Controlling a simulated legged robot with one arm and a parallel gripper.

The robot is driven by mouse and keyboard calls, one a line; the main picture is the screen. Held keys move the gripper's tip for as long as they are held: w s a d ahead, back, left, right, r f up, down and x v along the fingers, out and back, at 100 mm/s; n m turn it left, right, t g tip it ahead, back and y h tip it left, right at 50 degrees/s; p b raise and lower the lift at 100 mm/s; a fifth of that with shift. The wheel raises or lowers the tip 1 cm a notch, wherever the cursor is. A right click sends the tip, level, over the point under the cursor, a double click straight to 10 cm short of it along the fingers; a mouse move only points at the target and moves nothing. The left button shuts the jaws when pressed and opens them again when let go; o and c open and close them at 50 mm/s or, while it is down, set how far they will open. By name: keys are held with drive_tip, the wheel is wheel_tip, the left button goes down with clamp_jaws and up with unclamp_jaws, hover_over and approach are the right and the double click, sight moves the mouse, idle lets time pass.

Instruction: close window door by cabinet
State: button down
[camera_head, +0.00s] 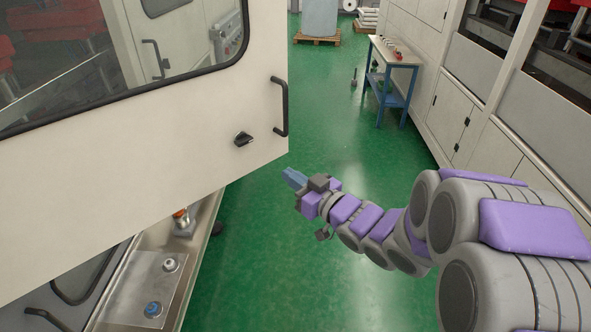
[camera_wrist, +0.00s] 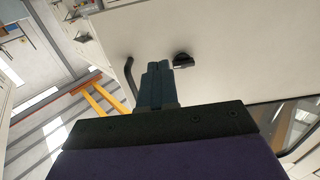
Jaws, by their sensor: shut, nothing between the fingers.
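The window door (camera_head: 130,150) is a white panel with a dark-framed window. It stands swung open across the left half of the head view, and its white face also fills much of the wrist view (camera_wrist: 230,90). A black bar handle (camera_head: 285,106) is near its right edge, with a black latch (camera_head: 243,139) beside it. My gripper (camera_head: 287,173) is shut and empty, just right of the door's lower right corner. In the wrist view my gripper (camera_wrist: 158,68) points between the bar handle (camera_wrist: 130,76) and the latch (camera_wrist: 183,60). Contact with the door cannot be told.
Below the door is a metal ledge (camera_head: 140,285) with knobs. A blue table (camera_head: 392,75) stands at the back right. White cabinets (camera_head: 455,115) line the right side. A pallet (camera_head: 317,39) stands far back.

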sight(255, 150)
drive_tip(key=x, duration=1.1)
drive_tip(key=shift+w+d, duration=0.1)
drive_tip(key=shift+w, duration=0.05)
drive_tip(key=shift+w+a, duration=0.2)
drive_tip(key=shift+a, duration=0.15)
drive_tip(key=shift+w, duration=0.1)
drive_tip(key=shift+d+r, duration=0.1)
drive_tip(key=shift+d, duration=0.4)
